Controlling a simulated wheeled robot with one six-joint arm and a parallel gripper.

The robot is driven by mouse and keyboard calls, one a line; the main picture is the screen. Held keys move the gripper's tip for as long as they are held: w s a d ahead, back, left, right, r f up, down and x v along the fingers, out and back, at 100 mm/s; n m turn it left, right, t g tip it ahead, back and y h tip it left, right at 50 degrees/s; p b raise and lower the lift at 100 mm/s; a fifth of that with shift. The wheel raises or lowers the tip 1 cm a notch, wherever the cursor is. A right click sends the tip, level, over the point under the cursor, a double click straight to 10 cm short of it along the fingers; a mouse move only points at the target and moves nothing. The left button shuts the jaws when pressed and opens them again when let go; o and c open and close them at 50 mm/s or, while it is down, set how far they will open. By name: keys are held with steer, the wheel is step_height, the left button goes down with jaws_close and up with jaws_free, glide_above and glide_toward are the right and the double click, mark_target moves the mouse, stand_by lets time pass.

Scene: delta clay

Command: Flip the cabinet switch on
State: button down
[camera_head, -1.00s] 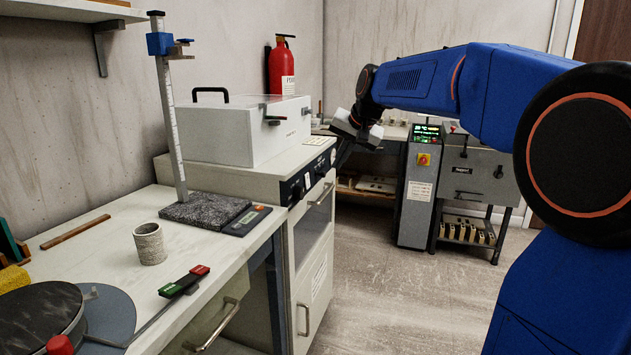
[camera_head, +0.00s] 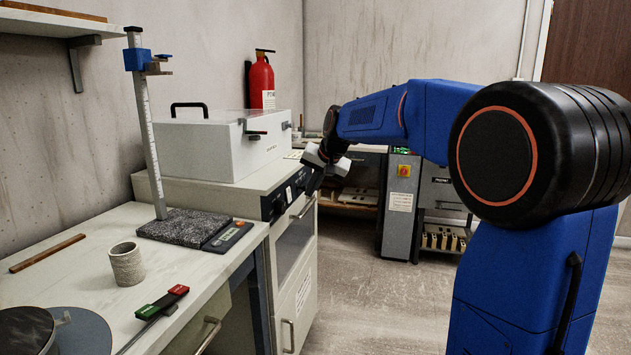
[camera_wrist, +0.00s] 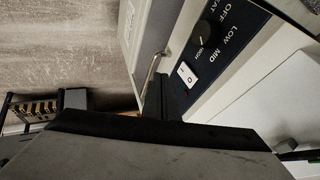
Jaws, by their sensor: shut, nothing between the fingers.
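The cabinet (camera_head: 292,255) is a pale unit with a dark control panel (camera_head: 277,203) along its upper front edge. In the wrist view the panel carries a small white rocker switch (camera_wrist: 186,75) marked with a line and a circle. I cannot tell which side of it is pressed. A black knob (camera_wrist: 208,33) beside it has the labels OFF, LOW, MID and HIGH. My gripper (camera_head: 311,190) is shut and empty at the panel's right end. In the wrist view its dark fingers (camera_wrist: 163,95) are close beside the switch; I cannot tell whether they touch.
A metal door handle (camera_wrist: 152,70) sticks out from the cabinet front near my fingers. A white lidded box (camera_head: 215,148) stands on the cabinet. The worktop at left holds a stand (camera_head: 150,130) and a cup (camera_head: 127,264). The floor (camera_head: 350,290) in front is clear.

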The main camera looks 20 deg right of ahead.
mark_target(289, 195)
steer(key=shift+w+a+f, duration=0.7)
steer(key=shift+w+a, duration=0.2)
steer(key=shift+w, duration=0.05)
steer(key=shift+w+a+f, duration=0.7)
steer(key=shift+w+a, duration=0.2)
steer(key=shift+w, duration=0.05)
steer(key=shift+w+a+f, duration=0.1)
steer(key=shift+w+a, duration=0.05)
steer(key=shift+a, duration=0.05)
steer(key=shift+r, duration=0.2)
steer(key=shift+r, duration=0.65)
